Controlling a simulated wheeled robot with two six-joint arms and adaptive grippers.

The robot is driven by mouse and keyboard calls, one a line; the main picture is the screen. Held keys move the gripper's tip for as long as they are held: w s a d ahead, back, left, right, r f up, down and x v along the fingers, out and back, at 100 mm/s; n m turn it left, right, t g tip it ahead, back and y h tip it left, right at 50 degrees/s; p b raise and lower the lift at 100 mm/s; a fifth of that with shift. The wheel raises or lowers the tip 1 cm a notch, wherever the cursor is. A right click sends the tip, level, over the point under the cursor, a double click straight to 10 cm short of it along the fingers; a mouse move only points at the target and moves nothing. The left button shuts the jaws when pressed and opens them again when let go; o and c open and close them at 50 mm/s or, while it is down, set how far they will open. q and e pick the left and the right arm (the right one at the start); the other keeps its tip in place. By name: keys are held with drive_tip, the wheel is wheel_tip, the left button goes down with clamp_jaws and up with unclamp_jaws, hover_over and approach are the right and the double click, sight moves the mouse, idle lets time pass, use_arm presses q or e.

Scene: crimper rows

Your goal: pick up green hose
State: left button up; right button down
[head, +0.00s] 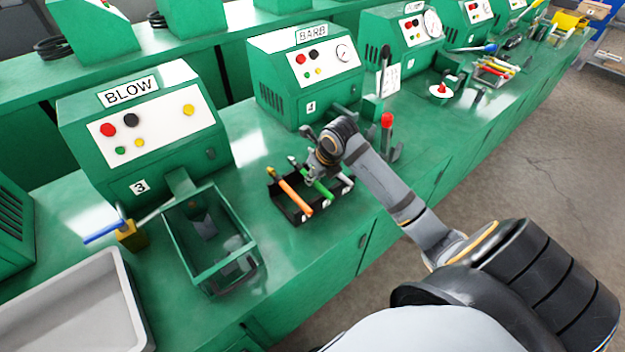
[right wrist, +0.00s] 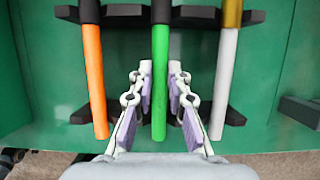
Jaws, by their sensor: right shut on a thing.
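The green hose (head: 323,189) lies in a black rack (head: 309,217) on the green bench, in front of the BARB machine. It also shows in the right wrist view (right wrist: 160,75), running down the middle. My right gripper (head: 314,176) is at the rack, and in its wrist view (right wrist: 160,88) the two fingers stand on either side of the green hose, shut on it. The hose still lies across the rack's supports. My left gripper is out of view.
An orange hose (right wrist: 94,80) and a white hose (right wrist: 226,80) lie beside the green one. A green open-topped box (head: 208,240) and a grey tray (head: 75,310) are to the left. A red-tipped tool (head: 387,122) stands close on the right.

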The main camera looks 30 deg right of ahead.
drive_tip(key=shift+r, duration=0.1)
drive_tip(key=shift+r, duration=0.2)
wheel_tip(320, 180, up, 2)
drive_tip(key=shift+w+r, duration=0.1)
drive_tip(key=shift+r, duration=0.05)
drive_tip(key=s+d+r+p, duration=0.4)
drive_tip(key=s+r+p, duration=0.6)
drive_tip(key=p, duration=1.2)
drive_tip(key=s, duration=0.3)
drive_tip(key=shift+s+d+p, duration=0.15)
drive_tip(key=shift+s+p, duration=0.1)
drive_tip(key=shift+p, duration=0.15)
